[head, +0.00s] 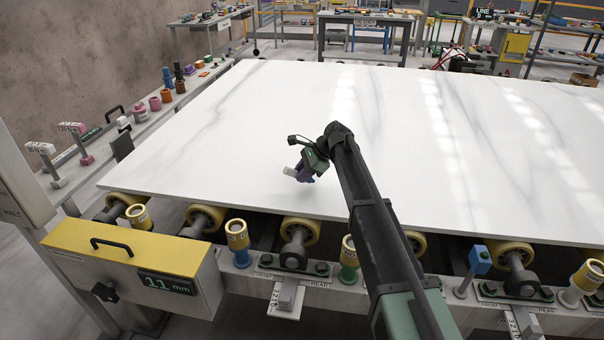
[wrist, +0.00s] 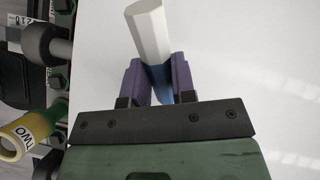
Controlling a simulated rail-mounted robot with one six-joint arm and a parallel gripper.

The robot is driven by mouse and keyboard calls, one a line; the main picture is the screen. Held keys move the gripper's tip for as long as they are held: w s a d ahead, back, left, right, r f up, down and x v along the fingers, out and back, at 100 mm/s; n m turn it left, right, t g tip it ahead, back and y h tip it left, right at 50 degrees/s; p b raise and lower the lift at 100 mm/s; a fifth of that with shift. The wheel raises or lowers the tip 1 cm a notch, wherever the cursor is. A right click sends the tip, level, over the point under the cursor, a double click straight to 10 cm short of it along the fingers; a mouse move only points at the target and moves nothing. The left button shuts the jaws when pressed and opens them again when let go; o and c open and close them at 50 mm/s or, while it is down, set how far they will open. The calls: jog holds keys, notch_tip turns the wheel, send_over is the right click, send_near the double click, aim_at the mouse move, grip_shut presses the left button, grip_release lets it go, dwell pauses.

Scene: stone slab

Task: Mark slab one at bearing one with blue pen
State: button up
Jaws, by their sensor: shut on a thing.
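My gripper (head: 306,170) is shut on the blue pen and holds it over the near part of the white marble slab (head: 250,105). In the wrist view the pen's white six-sided barrel (wrist: 149,32) points up and its blue part (wrist: 159,84) sits between the purple fingers (wrist: 157,78). I cannot tell whether the pen touches the slab. Black bearing housings with rollers line the near rail, one (head: 294,254) just left of my arm and another (head: 518,287) at right. A yellow cup marked TWO (wrist: 22,137) shows in the wrist view. I see no slab number.
A yellow-topped box reading 11 mm (head: 166,286) stands at the near left. Yellow cups with a blue base (head: 237,236) and a green base (head: 348,254) stand on the rail, with a blue-topped post (head: 479,261) at right. The slab top is clear.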

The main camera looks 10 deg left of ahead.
aim_at(291, 169)
jog(key=shift+f+b, duration=0.45)
jog(key=shift+f, duration=0.05)
dwell(0.7)
jog(key=shift+s+a, duration=0.4)
jog(key=shift+a, duration=0.4)
jog(key=shift+s+a, duration=0.4)
jog(key=shift+a, duration=0.4)
dwell(3.9)
notch_tip(291, 169, up, 7)
jog(key=p, duration=0.7)
notch_tip(291, 169, up, 4)
jog(key=p, duration=0.4)
jog(key=shift+r, duration=0.25)
jog(key=shift+f, duration=0.35)
